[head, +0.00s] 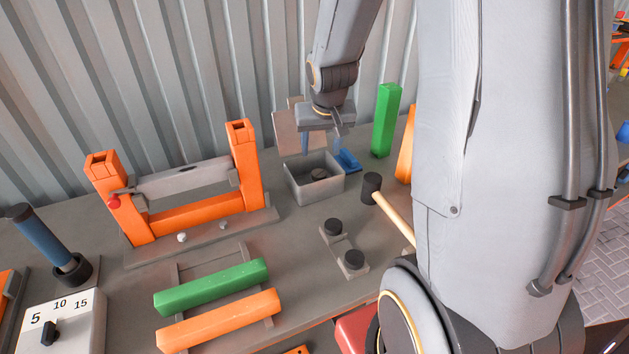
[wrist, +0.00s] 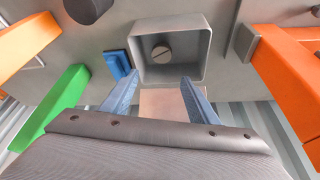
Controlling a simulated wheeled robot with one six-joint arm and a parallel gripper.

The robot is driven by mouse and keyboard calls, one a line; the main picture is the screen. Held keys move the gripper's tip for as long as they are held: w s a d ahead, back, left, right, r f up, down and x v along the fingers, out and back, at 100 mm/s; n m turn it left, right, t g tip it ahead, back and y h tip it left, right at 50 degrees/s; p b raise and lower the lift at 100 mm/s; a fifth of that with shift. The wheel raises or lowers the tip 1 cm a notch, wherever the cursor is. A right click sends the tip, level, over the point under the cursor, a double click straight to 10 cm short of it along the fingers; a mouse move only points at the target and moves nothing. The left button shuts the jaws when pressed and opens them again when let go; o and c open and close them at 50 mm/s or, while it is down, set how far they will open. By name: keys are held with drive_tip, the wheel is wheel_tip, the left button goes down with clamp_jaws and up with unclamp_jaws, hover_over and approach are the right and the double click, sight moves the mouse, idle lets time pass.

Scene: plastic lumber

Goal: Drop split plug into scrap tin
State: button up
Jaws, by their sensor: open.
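The scrap tin (head: 306,189) is a grey open-topped square box on the bench below my gripper. It also shows in the wrist view (wrist: 205,72). A round grey-brown plug with a dark line across it (wrist: 161,51) lies inside the tin; in the head view (head: 319,174) it is small at the bottom. My gripper (head: 321,144) is above the tin's back side, its blue fingers apart with nothing between them. In the wrist view my gripper (wrist: 154,92) has its fingertips near the tin's rim; whether they touch it I cannot tell.
A blue block (head: 347,160) stands close beside the tin. A green post (head: 386,120) rises at the right, near a mallet (head: 388,207). An orange frame (head: 200,212) stands at the left. Two black round knobs (head: 343,243) sit on a plate in front. A corrugated wall closes the back.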

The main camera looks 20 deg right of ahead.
drive_tip(key=shift+v, duration=1.75)
drive_tip(key=s+a+f+n+g+b, duration=0.1)
drive_tip(key=s+a+f, duration=0.1)
drive_tip(key=s+a, duration=0.3)
drive_tip(key=s+a+f+n+g+y, duration=0.1)
drive_tip(key=s+a, duration=0.4)
drive_tip(key=s, duration=0.5)
drive_tip(key=shift+s+a+f+n+g+b, duration=0.25)
drive_tip(key=shift+s+f+n+g+b, duration=0.15)
drive_tip(key=shift+f+n+g, duration=0.1)
